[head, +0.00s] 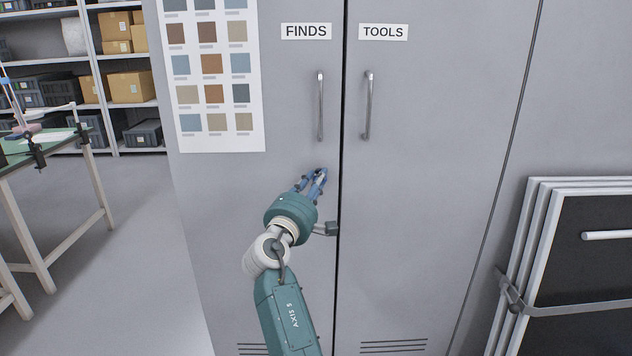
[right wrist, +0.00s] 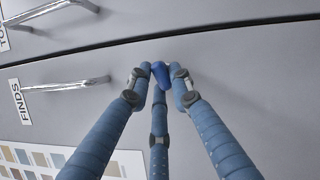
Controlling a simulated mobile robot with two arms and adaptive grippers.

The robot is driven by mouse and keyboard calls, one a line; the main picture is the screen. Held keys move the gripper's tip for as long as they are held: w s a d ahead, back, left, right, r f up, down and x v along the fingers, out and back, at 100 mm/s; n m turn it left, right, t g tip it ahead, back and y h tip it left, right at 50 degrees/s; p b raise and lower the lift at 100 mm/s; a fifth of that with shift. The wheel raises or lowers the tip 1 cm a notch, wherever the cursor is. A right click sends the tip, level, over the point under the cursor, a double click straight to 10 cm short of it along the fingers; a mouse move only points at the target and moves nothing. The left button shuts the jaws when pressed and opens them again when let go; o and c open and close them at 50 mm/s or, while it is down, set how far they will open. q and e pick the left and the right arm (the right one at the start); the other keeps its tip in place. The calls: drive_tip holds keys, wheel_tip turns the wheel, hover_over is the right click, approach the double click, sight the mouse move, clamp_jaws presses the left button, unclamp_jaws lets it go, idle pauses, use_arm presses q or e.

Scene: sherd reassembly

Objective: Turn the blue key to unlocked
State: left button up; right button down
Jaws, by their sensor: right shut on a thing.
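The blue key (right wrist: 162,76) sits at the front of the cabinet door labelled FINDS. My right gripper (head: 317,176) reaches up to that door, below its handle and just left of the seam between the doors. In the right wrist view its blue fingers (right wrist: 158,82) are closed around the key. In the head view the fingers mostly hide the key. The lock behind the key is hidden, and I cannot tell which way the key is turned. My left gripper is not in view.
The FINDS door (head: 220,230) and the TOOLS door (head: 430,200) are both shut, each with a vertical metal handle. A colour chart (head: 212,75) hangs on the left door. Framed panels (head: 590,260) lean at the right. A green-topped table (head: 30,150) and shelves stand left.

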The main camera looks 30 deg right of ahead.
drive_tip(key=m, duration=0.1)
drive_tip(key=m+g+p, duration=0.1)
drive_tip(key=shift+r+m+y, duration=0.2)
drive_tip(key=shift+m+y, duration=0.2)
use_arm(q)
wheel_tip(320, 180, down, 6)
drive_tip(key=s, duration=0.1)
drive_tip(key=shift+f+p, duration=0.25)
drive_tip(key=shift+p, duration=0.1)
use_arm(e)
drive_tip(key=shift+d+f+m, duration=0.1)
drive_tip(key=shift+m, duration=0.6)
drive_tip(key=c, duration=1.5)
unclamp_jaws()
drive_tip(key=shift+c, duration=0.2)
